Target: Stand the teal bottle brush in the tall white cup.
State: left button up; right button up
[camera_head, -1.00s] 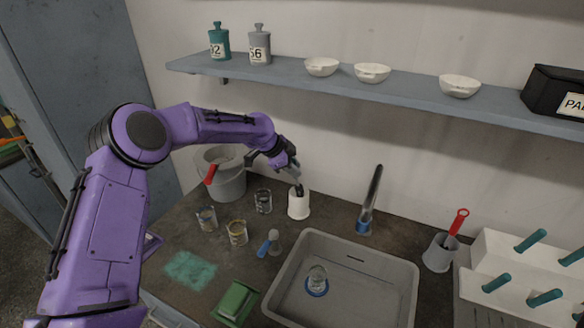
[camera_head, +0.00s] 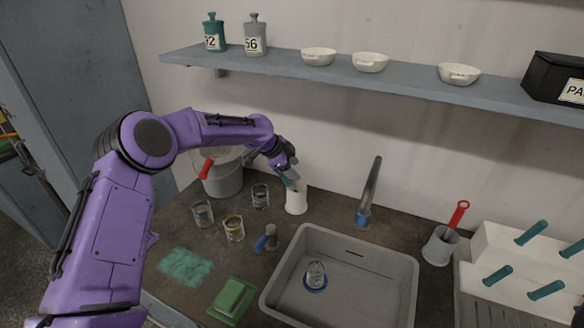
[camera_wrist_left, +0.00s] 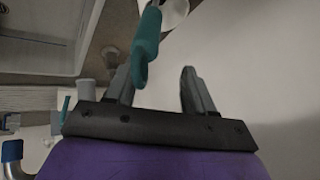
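The tall white cup (camera_head: 296,202) stands on the dark counter behind the sink, and part of it shows at the top of the left wrist view (camera_wrist_left: 176,12). The teal bottle brush (camera_wrist_left: 146,45) has its handle end between the fingers of my left gripper (camera_wrist_left: 158,88). A clear gap shows between the handle and the right-hand finger. The brush's other end runs towards the cup; how deep it sits is hidden. In the head view my left gripper (camera_head: 288,172) is just above the cup, with a bit of teal below it. My right gripper is out of view.
Glass beakers (camera_head: 234,228) and a grey bucket (camera_head: 222,180) stand left of the cup. A tap (camera_head: 370,190) and the sink (camera_head: 400,282) lie to the right and front. A blue-handled brush (camera_head: 266,242) is near the sink. The shelf (camera_head: 410,90) runs above.

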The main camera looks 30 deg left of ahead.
pick_arm(q)
jog(key=shift+s, duration=0.1)
jog(key=b+v, duration=0.2)
jog(key=v, duration=0.8)
jog(key=shift+r+b, duration=0.2)
jog(key=shift+b, duration=0.15)
jog(key=shift+s+a, duration=0.1)
jog(key=shift+a, duration=0.05)
